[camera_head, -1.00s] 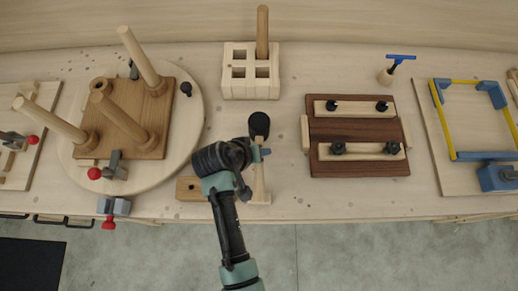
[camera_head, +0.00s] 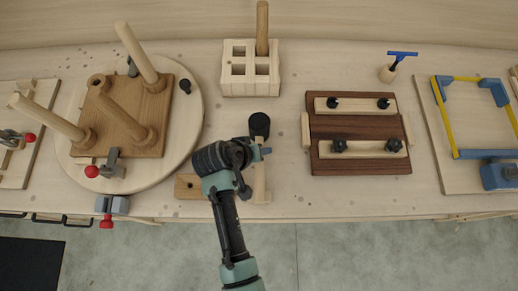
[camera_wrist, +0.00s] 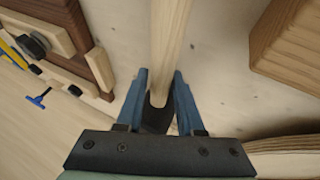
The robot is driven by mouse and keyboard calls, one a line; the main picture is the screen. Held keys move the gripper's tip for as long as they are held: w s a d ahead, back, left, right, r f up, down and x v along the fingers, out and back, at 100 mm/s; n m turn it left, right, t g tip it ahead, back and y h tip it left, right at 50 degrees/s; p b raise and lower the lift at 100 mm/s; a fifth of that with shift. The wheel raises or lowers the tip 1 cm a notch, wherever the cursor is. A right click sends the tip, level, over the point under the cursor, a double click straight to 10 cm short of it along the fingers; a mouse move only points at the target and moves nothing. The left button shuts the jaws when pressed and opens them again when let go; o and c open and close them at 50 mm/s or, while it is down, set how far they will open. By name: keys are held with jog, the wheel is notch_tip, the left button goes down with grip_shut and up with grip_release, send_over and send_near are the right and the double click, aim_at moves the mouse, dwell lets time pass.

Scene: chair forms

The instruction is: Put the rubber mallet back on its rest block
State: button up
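The rubber mallet shows its black head (camera_head: 259,124) in the head view, with its pale handle (camera_head: 260,183) running toward the table's front edge. My gripper (camera_wrist: 160,72) is over the mallet. In the wrist view its blue fingers stand apart on either side of the handle (camera_wrist: 171,30), with a visible gap, and the black head (camera_wrist: 158,119) lies partly hidden beyond them. A brown wooden block (camera_head: 188,187) with a dark hole lies left of the handle; a small pale piece (camera_head: 261,198) is at the handle's front end. I cannot tell which is the rest block.
A round board (camera_head: 190,125) with pegs and a red-tipped clamp stands left. A slotted block (camera_head: 251,88) holding a wooden handle is behind the mallet. A dark clamping board (camera_head: 358,111), a blue-handled tool (camera_head: 402,55) and a blue-yellow frame (camera_head: 455,120) are right.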

jog(key=o, duration=0.4)
jog(key=shift+c, duration=0.2)
jog(key=shift+s+f, duration=0.1)
jog(key=v, duration=1.3)
jog(key=w+r+t+y, duration=0.2)
jog(key=w+r+t, duration=0.5)
jog(key=r, duration=0.7)
jog(key=w+r+t+y, duration=0.2)
jog(key=w+r+t, duration=0.2)
jog(key=w+r, duration=0.75)
jog(key=s+d+r+t, duration=0.1)
jog(key=s+r+t, duration=0.3)
jog(key=r, duration=0.7)
jog(key=s+d+r+t, duration=0.2)
jog(key=s+r+t, duration=0.2)
jog(key=r, duration=0.7)
jog(key=s+d+r+t, duration=0.1)
jog(key=s+r+t, duration=0.2)
jog(key=s+r, duration=0.4)
notch_tip(320, 180, up, 5)
jog(key=shift+d+r+m+t+b, duration=0.15)
jog(key=shift+d+m+t+b, duration=0.2)
jog(key=shift+m+t+b, duration=0.05)
